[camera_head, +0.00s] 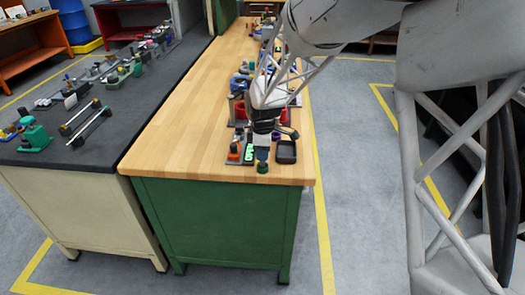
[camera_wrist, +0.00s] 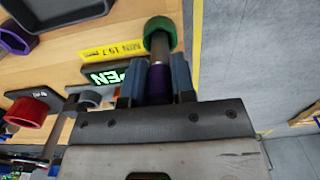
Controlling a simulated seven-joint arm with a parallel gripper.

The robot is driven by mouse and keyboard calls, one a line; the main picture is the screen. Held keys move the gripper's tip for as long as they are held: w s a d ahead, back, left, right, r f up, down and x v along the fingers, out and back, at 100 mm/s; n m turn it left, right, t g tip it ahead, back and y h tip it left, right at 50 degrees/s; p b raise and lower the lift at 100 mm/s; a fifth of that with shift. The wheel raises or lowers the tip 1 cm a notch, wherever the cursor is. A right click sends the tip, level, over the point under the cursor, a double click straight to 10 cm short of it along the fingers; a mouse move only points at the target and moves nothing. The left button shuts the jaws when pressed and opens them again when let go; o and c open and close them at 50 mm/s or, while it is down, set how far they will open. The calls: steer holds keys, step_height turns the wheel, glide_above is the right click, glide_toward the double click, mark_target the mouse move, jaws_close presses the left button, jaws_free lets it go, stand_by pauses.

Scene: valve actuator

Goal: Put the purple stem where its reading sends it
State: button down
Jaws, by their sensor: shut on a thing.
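My gripper (camera_wrist: 157,72) is shut on the purple stem (camera_wrist: 160,86); its purple part sits between the two fingers in the wrist view. A bare grey metal shaft (camera_wrist: 160,58) runs on from the purple toward a green round piece (camera_wrist: 158,30). I cannot tell whether that green piece belongs to the stem or stands apart. Beside the left finger is a display (camera_wrist: 108,76) with green lit letters, "EN" readable and the rest partly hidden. A yellow label (camera_wrist: 112,50) by it reads "MIN 19.7". In the head view my gripper (camera_head: 263,134) is over the near end of the wooden bench.
A black tray (camera_head: 286,153) stands right of my gripper, near the bench edge (camera_head: 304,172). An orange piece (camera_head: 234,153) stands to the left. A red ring-shaped piece (camera_wrist: 28,112) and another purple piece (camera_wrist: 14,40) lie left in the wrist view. The bench's left side is clear.

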steer(key=shift+f, duration=0.3)
steer(key=c, duration=0.9)
jaws_free()
steer(key=shift+o, duration=0.2)
steer(key=shift+r, duration=3.9)
